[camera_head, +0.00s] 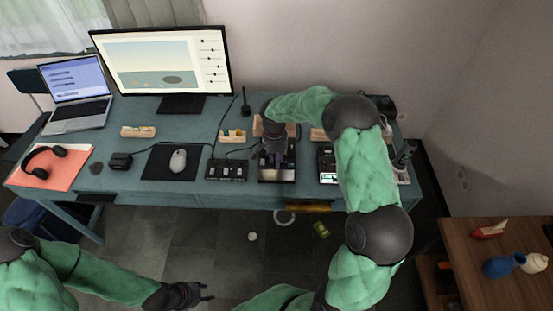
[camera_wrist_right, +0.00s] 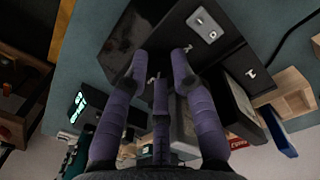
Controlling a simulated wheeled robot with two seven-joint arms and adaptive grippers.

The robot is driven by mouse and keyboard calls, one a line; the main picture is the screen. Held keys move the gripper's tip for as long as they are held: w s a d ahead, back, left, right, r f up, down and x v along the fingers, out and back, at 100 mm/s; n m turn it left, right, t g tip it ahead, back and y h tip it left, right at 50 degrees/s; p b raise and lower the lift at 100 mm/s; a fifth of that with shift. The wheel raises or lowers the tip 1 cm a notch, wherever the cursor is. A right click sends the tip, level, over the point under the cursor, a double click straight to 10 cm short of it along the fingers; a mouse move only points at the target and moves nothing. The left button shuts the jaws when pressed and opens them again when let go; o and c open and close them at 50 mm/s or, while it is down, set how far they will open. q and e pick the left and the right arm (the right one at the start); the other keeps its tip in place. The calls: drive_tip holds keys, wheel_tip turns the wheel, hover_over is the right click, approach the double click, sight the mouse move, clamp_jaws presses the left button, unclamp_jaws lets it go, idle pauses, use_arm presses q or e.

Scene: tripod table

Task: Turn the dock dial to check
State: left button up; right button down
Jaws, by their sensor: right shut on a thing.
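The dock (camera_head: 277,174) is a dark box with a silvery front part, standing on the desk right of the keypad. My right gripper (camera_head: 275,148) reaches down over it from behind. In the right wrist view, the purple-wrapped fingers of my right gripper (camera_wrist_right: 160,65) close in at the face of the black dock (camera_wrist_right: 125,45). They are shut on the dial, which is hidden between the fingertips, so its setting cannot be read. A grey plate (camera_wrist_right: 206,25) with small round features sits on the box beside them. My left gripper (camera_head: 207,294) is open and empty, low in front of the desk.
On the desk (camera_head: 110,185) are a laptop (camera_head: 75,95), a monitor (camera_head: 160,65), a mouse (camera_head: 178,160), a keypad (camera_head: 226,170) and wooden holders (camera_head: 232,136). A side table (camera_head: 500,280) stands at lower right.

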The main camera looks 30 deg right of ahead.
idle(0.5)
drive_tip(key=c, duration=1)
unclamp_jaws()
drive_tip(key=shift+c, duration=0.2)
wheel_tip(320, 180, up, 12)
drive_tip(key=shift+w+a, duration=0.2)
drive_tip(key=shift+w, duration=0.05)
